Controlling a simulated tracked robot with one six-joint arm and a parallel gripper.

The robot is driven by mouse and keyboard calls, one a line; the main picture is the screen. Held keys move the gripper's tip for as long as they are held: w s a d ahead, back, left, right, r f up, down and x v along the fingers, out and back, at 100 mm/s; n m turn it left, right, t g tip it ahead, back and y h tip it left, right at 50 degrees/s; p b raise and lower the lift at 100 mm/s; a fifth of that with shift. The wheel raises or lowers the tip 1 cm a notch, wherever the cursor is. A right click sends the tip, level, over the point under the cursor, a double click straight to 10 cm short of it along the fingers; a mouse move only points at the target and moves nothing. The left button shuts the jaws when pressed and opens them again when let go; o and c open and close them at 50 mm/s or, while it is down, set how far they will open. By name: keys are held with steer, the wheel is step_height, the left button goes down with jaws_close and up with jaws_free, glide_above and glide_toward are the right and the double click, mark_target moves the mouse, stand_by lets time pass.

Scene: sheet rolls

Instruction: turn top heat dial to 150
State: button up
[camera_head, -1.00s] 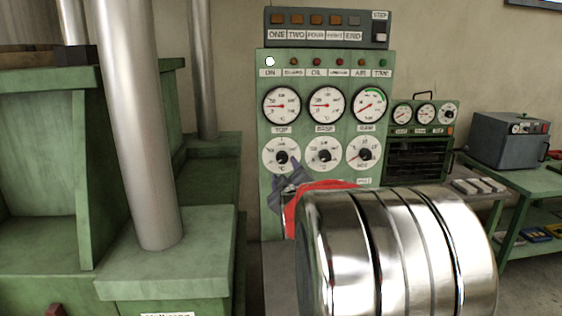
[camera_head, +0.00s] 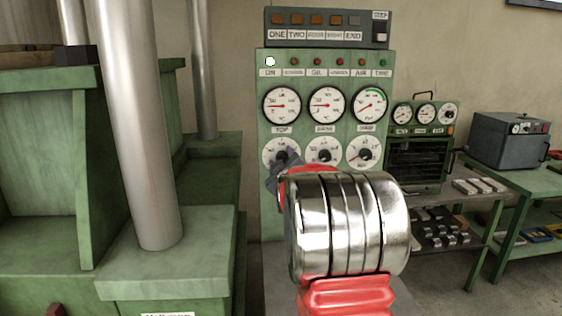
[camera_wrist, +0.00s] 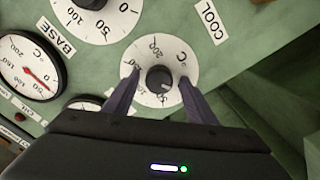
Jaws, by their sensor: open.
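The top heat dial (camera_head: 271,147) is the left one of three white dials on the green panel, under the TOP label. In the wrist view its white face (camera_wrist: 160,50) carries a dark round knob (camera_wrist: 158,78). My gripper (camera_wrist: 158,88) is open, with one dark finger on each side of the knob. Gaps show between the fingers and the knob, so it is not gripped. In the head view my gripper (camera_head: 279,172) covers the lower part of the dial. The knob's exact setting is too small to read.
The base dial (camera_head: 323,153) and a third dial (camera_head: 363,152) sit to the right. Round gauges (camera_head: 327,105) are above them. A COOL label (camera_wrist: 210,22) lies near the dial. A steel column (camera_head: 140,130) and green machinery stand at left.

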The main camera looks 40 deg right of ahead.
steer(key=shift+c, duration=0.4)
steer(key=c, duration=0.9)
steer(key=shift+a+f, duration=0.1)
steer(key=shift+a, duration=0.15)
steer(key=shift+c, duration=0.3)
steer(key=shift+d, duration=0.15)
